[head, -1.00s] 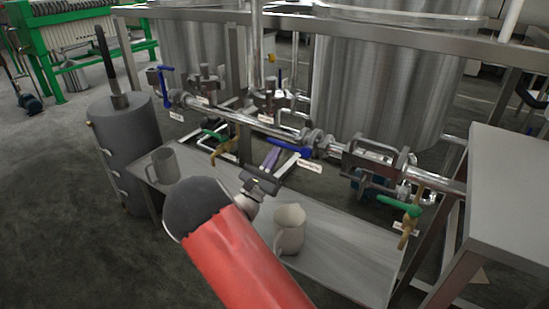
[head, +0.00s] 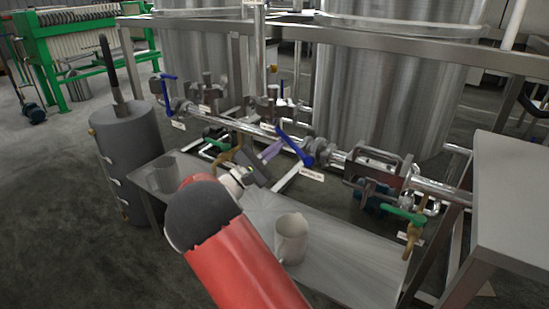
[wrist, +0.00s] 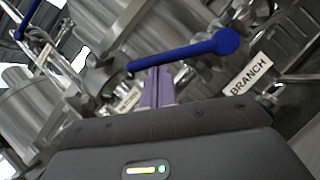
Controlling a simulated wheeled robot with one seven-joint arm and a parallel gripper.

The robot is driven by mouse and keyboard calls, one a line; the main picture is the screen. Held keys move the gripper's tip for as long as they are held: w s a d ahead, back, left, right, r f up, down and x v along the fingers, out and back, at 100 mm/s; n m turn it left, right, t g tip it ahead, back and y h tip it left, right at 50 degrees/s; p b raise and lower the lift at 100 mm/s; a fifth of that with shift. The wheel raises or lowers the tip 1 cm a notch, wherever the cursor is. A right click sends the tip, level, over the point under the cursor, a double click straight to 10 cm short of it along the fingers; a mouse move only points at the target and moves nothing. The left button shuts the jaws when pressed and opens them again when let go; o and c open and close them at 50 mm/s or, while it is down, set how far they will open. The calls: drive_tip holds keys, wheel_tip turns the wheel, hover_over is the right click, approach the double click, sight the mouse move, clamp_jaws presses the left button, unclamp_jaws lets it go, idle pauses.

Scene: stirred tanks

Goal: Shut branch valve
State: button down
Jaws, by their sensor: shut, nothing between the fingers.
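The branch valve has a blue lever (head: 295,146). Its hub is at the right end, and its free end points up and left, at an angle across the pipe. My gripper (head: 275,149) has purple fingers, shut and empty, on the near left side of the lever. In the wrist view the fingertips (wrist: 157,72) overlap the lever near its free end. I cannot tell for sure whether they touch it.
Another blue lever (head: 165,92) is further left on the pipe, and a green-handled valve (head: 403,214) is at right. A grey table (head: 510,190) is at right.

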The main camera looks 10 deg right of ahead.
sight(283, 138)
drive_tip(key=r+m+g, duration=0.1)
drive_tip(key=m, duration=0.1)
drive_tip(key=s+d+r+m+g+y+b, duration=0.1)
drive_tip(key=m+g, duration=0.1)
drive_tip(key=m, duration=0.1)
drive_tip(key=r+m+g, duration=0.1)
drive_tip(key=m, duration=0.1)
drive_tip(key=shift+s+d+r+b, duration=0.3)
drive_tip(key=shift+d+r+b, duration=0.05)
drive_tip(key=shift+r+b, duration=0.05)
drive_tip(key=shift+s+d+r+m+g+y+b, duration=0.25)
drive_tip(key=shift+s+d+r+m+y+b, duration=0.2)
drive_tip(key=shift+m, duration=0.4)
drive_tip(key=shift+s+d+r+m+g+y+b, duration=0.3)
drive_tip(key=shift+m+y+b, duration=0.2)
drive_tip(key=shift+m, duration=0.4)
drive_tip(key=shift+s+d+r+m+g+y+b, duration=0.25)
drive_tip(key=shift+s+d+r+m+y+b, duration=0.25)
drive_tip(key=shift+m, duration=0.35)
drive_tip(key=shift+f, duration=0.1)
drive_tip(key=shift+w+a, duration=0.1)
